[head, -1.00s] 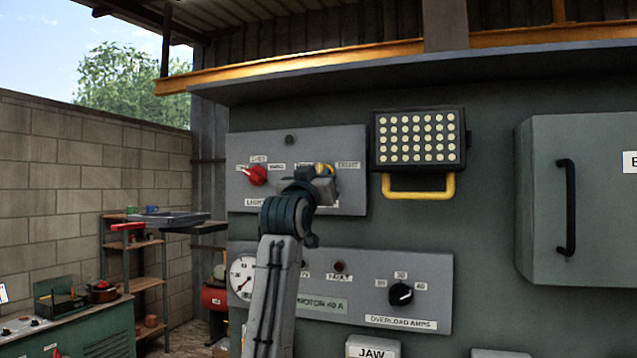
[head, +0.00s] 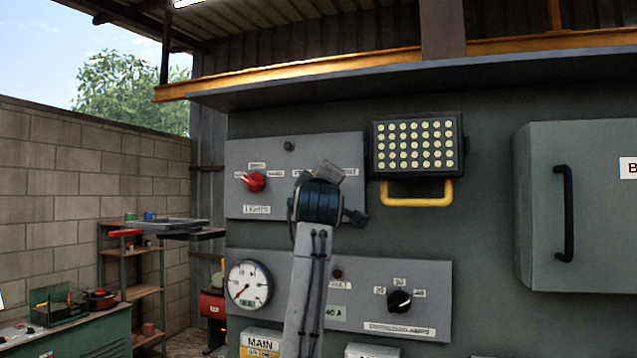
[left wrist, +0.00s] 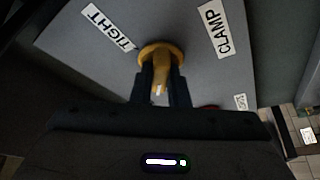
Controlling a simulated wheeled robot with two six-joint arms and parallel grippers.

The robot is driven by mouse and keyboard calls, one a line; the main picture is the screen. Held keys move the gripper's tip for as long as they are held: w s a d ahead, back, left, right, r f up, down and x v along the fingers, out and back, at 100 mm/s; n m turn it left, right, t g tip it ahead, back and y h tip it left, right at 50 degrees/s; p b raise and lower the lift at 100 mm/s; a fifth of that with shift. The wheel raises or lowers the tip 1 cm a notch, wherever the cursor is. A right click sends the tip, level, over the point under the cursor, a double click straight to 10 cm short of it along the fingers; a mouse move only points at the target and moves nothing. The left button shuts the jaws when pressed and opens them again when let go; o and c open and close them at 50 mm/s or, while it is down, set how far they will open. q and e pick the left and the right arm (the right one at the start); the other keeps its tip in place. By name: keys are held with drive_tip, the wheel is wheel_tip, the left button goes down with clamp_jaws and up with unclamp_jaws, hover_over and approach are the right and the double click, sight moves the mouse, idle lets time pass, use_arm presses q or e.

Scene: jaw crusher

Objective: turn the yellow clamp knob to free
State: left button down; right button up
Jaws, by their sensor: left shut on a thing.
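The yellow clamp knob (left wrist: 161,58) sits on the grey upper switch panel (head: 235,200). In the left wrist view my left gripper (left wrist: 160,86) has one dark finger on each side of the knob's grip and is shut on it. Labels there read TIGHT (left wrist: 109,27) and CLAMP (left wrist: 214,28); a smaller label (left wrist: 240,102) at the right is unreadable. In the head view my left gripper (head: 328,172) stands in front of the panel's right half and hides the knob. My right gripper is not in view.
A red knob (head: 254,182) is left of my gripper on the same panel. A lamp with a yellow handle (head: 417,204) is close on the right. Below is a panel with a gauge (head: 248,286) and a black dial (head: 399,301). A cabinet door (head: 590,240) stands far right.

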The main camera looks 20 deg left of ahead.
use_arm(q)
drive_tip(key=shift+f+n+g+y, duration=0.15)
drive_tip(key=shift+n+g+y, duration=0.15)
drive_tip(key=shift+n, duration=0.7)
drive_tip(key=c, duration=1.4)
unclamp_jaws()
drive_tip(key=b+v, duration=0.5)
drive_tip(key=v, duration=0.5)
drive_tip(key=shift+s+b, duration=0.4)
drive_tip(key=shift+d, duration=0.15)
